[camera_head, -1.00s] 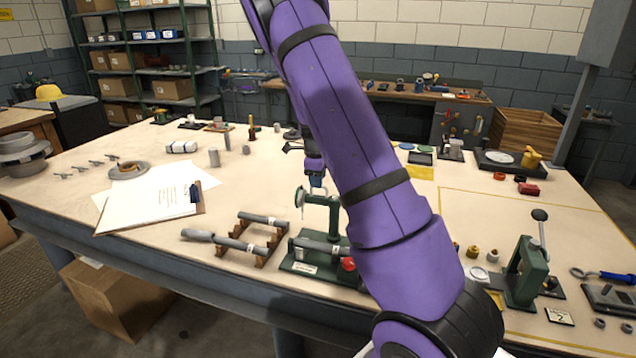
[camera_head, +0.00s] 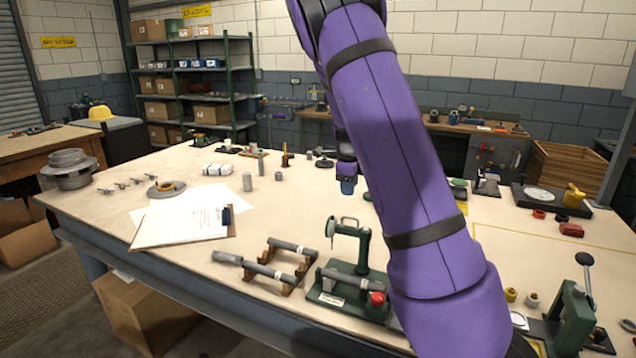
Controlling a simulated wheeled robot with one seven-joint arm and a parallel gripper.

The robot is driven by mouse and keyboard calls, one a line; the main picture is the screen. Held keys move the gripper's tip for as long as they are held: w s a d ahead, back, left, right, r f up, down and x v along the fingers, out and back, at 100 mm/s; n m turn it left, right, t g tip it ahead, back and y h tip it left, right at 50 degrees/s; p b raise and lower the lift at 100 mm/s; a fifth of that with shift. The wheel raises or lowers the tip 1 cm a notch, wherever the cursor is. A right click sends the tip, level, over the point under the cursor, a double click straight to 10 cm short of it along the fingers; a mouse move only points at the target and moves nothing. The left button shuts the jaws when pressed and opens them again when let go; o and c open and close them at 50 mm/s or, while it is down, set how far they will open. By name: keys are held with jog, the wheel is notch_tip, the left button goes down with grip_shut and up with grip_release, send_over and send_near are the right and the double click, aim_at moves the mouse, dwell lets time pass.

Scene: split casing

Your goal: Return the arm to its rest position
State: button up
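My purple arm (camera_head: 405,170) crosses the view from the top centre to the lower right. My gripper (camera_head: 347,187) hangs at the wrist, left of the forearm, above the bench and above the green fixture (camera_head: 352,250). It is small and partly behind the arm, so I cannot tell whether its fingers are open or shut. I see nothing held below it. The fixture carries a grey rod and a red knob (camera_head: 377,298). Two grey bars (camera_head: 262,268) lie on brown cradles beside it.
A clipboard with papers (camera_head: 185,222) lies on the bench (camera_head: 190,260) to the left. A green lever press (camera_head: 570,318) stands at the lower right. A grey flanged part (camera_head: 70,170) sits at the far left. The bench between clipboard and cradles is clear.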

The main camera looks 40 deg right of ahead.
jog(key=s+a+r+n+t+y, duration=0.2)
jog(key=s+a+r+n+y, duration=0.1)
jog(key=s+a+r+n, duration=1.2)
jog(key=s+a+r+n+t, duration=0.1)
jog(key=s+a+n, duration=0.4)
jog(key=s+n, duration=0.2)
jog(key=s+a+r+n+t+h, duration=0.1)
jog(key=s+a+n, duration=0.5)
jog(key=s, duration=0.4)
jog(key=shift+s+r+n, duration=0.35)
jog(key=shift+n, duration=0.15)
